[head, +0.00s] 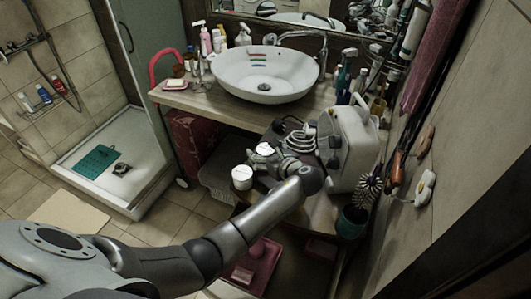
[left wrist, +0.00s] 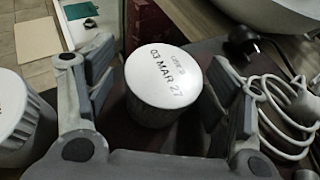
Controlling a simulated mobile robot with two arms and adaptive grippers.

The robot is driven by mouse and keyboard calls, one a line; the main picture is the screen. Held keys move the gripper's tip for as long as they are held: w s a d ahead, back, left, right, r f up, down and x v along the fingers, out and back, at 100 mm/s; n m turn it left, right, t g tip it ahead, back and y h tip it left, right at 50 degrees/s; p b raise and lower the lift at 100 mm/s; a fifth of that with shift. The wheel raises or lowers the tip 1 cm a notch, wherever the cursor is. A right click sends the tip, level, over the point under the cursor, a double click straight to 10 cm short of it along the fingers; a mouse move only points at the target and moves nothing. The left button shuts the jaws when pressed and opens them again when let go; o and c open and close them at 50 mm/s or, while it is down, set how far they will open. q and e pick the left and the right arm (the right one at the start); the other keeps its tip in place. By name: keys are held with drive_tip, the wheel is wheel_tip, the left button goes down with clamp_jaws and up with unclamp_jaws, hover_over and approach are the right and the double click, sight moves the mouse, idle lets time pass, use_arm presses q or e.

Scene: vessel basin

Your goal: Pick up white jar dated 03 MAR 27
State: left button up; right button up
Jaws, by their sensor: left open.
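The white jar dated 03 MAR 27 (left wrist: 165,88) stands between the two spread fingers of my left gripper (left wrist: 160,95) in the left wrist view, its printed lid facing the camera. Gaps show on both sides of the jar, so the fingers appear apart from it. In the head view the same jar (head: 265,148) shows mostly as a white lid just beyond my left gripper (head: 275,161). A second white jar (left wrist: 20,125) is at the left edge of the left wrist view, outside the fingers. It also shows in the head view (head: 242,178). My right gripper is not in view.
A coiled white cable (left wrist: 285,112) and black plug (left wrist: 243,43) lie right of the gripper. A beige appliance (head: 352,145) stands to the right. The washbasin (head: 264,75) and its wooden counter (head: 190,98) are behind. A dark green cup (head: 351,222) holds a brush at right.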

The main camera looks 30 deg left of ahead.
use_arm(q)
drive_tip(key=c, duration=1.1)
drive_tip(key=shift+r, duration=0.1)
drive_tip(key=shift+c, duration=0.2)
